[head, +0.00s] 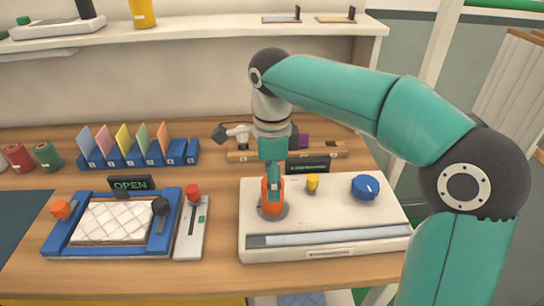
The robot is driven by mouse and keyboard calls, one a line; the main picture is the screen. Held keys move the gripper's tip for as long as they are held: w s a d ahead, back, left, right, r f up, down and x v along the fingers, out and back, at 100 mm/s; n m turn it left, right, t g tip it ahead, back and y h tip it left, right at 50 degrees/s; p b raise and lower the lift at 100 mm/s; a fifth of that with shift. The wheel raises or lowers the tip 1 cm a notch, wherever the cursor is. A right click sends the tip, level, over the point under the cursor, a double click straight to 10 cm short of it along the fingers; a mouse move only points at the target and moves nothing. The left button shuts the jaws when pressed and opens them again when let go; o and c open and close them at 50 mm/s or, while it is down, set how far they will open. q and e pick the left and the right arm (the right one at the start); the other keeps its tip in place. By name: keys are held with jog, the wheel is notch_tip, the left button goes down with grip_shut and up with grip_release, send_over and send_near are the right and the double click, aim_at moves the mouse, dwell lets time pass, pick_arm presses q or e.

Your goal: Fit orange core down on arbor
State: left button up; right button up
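The orange core (265,200) stands upright at a round grey base (264,216) on the left of the white machine (330,215). The arbor itself cannot be made out; the core and gripper hide that spot. My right gripper (272,190) points straight down at the core, with one teal finger in front of its near side. The other finger is hidden behind, so I cannot tell whether it grips the core. Whether the core is fully seated is also unclear. My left gripper is out of view.
On the white machine are a yellow knob (312,182) and a blue dial (366,187). A dark display (307,168) stands behind. A blue frame with a quilted pad (112,222), an OPEN sign (131,184) and a red-knobbed lever unit (190,230) lie left.

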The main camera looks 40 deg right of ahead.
notch_tip(320, 180, up, 6)
jog(key=shift+r, duration=0.15)
dwell(0.6)
